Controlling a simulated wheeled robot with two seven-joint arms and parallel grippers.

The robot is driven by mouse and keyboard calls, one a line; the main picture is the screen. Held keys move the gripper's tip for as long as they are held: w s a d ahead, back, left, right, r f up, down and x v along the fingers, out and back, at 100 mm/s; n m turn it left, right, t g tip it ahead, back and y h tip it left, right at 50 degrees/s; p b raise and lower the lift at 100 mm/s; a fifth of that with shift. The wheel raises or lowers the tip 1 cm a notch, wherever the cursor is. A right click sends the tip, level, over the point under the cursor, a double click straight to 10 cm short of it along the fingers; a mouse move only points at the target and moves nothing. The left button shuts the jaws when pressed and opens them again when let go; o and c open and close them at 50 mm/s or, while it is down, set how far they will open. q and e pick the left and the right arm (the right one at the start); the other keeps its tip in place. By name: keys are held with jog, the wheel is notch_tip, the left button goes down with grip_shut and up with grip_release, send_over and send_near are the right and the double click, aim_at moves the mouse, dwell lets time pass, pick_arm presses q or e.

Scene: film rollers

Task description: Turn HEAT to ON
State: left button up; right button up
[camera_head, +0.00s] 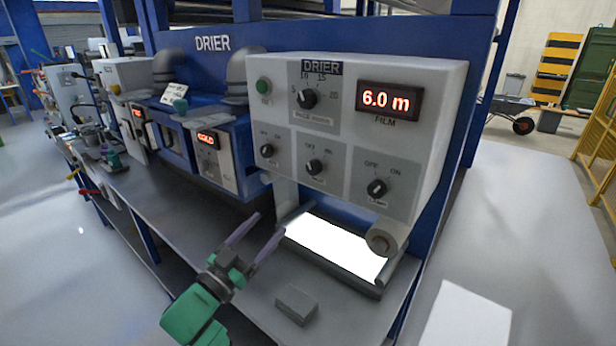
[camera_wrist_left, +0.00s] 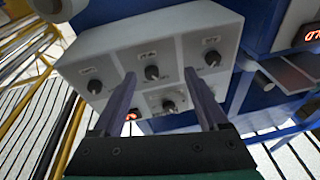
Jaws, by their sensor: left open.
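The white DRIER box (camera_head: 345,135) carries three small dark knobs in its lower row, each with OFF and ON marks. The left knob (camera_head: 267,149), middle knob (camera_head: 315,166) and right knob (camera_head: 377,187) all show; the small labels are too blurred for me to tell which is HEAT. In the left wrist view the panel appears upside down, with the middle knob (camera_wrist_left: 152,72) between my fingers in the picture. My left gripper (camera_head: 267,224) is open and empty, below and in front of the panel, apart from the knobs. My right gripper is out of view.
A larger dial (camera_head: 307,98), a green button (camera_head: 263,86) and a red 6.0 m display (camera_head: 389,100) sit above the knobs. A bright lit plate (camera_head: 335,246) and a grey block (camera_head: 297,305) lie below, by the bench. A roller end (camera_head: 383,242) juts out under the panel's right corner.

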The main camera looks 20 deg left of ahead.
aim_at(311, 171)
pick_arm(q)
jog(key=w+d+r+h+p, duration=0.1)
jog(key=w+d+r, duration=0.1)
jog(key=w+r, duration=0.1)
jog(key=w+d+r+m+h+p, duration=0.1)
jog(key=w+d+r+p, duration=0.1)
jog(key=w+r, duration=0.1)
jog(key=w+d+r+m+h+p, duration=0.1)
jog(key=w+d+r+p, duration=0.1)
jog(key=w, duration=0.3)
jog(key=shift+w+d+r+t, duration=0.1)
jog(key=shift+d+r+t, duration=0.2)
jog(key=shift+d+r, duration=0.1)
grip_shut()
